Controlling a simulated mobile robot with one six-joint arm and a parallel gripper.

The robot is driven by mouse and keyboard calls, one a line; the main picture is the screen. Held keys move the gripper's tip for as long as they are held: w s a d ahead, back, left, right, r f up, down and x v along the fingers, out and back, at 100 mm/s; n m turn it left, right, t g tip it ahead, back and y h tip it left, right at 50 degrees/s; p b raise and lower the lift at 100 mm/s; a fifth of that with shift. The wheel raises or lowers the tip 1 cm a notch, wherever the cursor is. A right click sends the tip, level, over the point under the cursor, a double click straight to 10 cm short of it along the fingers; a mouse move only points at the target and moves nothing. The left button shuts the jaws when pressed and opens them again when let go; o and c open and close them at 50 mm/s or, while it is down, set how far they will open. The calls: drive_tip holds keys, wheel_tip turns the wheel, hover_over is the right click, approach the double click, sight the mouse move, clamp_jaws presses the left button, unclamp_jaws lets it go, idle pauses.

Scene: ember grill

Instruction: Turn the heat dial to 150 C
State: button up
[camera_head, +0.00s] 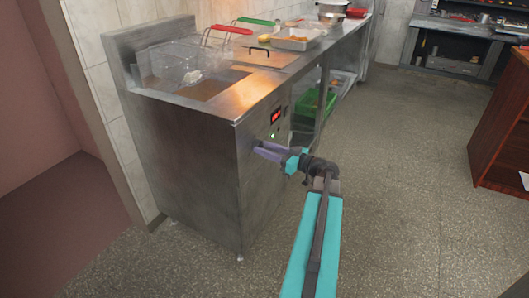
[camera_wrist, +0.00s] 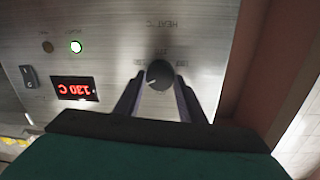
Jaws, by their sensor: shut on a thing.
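The heat dial (camera_wrist: 160,74) is a round dark knob with a pale pointer mark, on the fryer's steel front panel. It sits between the two fingers of my gripper (camera_wrist: 158,88), which are shut on it. The "HEAT °C" label and small scale marks appear upside down around it. The red display (camera_wrist: 75,88) also appears upside down and seems to read 130 C. In the head view my gripper (camera_head: 264,152) reaches the fryer's front panel below the lit display (camera_head: 276,116); the dial is hidden there by the fingers.
A green lamp (camera_wrist: 75,47) and a rocker switch (camera_wrist: 29,77) are on the panel. The fryer (camera_head: 185,160) holds a wire basket (camera_head: 176,65) on top. A green crate (camera_head: 313,102) stands under the counter. The floor (camera_head: 400,170) right of my arm is clear.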

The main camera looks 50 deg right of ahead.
drive_tip(key=m, duration=1)
drive_tip(key=shift+w+r+g+p, duration=0.1)
drive_tip(key=shift+g+p, duration=0.2)
drive_tip(key=shift+g, duration=0.1)
drive_tip(key=shift+m, duration=0.3)
drive_tip(key=o, duration=1)
drive_tip(key=shift+o, duration=0.2)
drive_tip(key=shift+d, duration=0.1)
